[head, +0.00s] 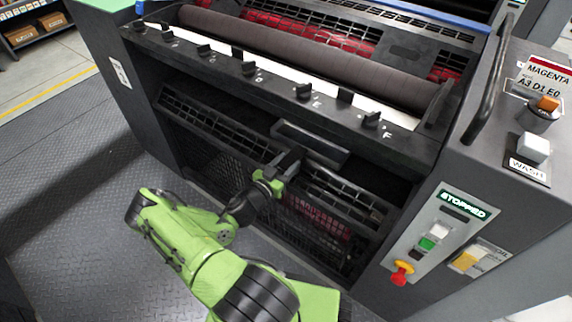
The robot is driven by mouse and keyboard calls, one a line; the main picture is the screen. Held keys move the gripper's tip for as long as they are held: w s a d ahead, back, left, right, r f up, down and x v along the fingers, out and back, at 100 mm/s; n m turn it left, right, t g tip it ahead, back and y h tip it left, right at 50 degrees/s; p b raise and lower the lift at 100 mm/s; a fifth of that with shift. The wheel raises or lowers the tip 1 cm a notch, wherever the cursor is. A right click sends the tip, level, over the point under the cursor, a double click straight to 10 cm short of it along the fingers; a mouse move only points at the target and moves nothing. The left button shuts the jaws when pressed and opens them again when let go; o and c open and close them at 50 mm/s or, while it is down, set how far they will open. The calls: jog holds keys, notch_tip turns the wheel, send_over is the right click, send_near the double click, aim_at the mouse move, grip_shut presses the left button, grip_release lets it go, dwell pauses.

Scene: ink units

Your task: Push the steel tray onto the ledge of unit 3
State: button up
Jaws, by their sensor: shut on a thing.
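My gripper (290,158) is at the front of the press unit, at the dark handle (322,148) on the black mesh guard (205,118). It appears shut on this handle; the fingertips are dark against dark and hard to make out. I cannot pick out a steel tray in this view. The unit has a MAGENTA label (548,70) on its right side; I see no unit number 3. A dark ledge (300,95) with several black keys runs across the front, above my gripper.
A dark roller (320,55) lies behind the ledge. At right are a STOPPED display (463,203), a red emergency knob (402,272), an orange knob (547,103) and a white WASH button (533,147). Open checker-plate floor (70,230) lies at left.

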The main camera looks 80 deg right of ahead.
jog(key=shift+d, duration=0.1)
jog(key=o, duration=1.3)
jog(key=shift+o, duration=0.2)
jog(key=p+v, duration=0.2)
jog(key=v, duration=2.4)
jog(key=shift+w+a+p, duration=0.2)
jog(key=shift+a+p, duration=0.1)
jog(key=shift+p, duration=0.1)
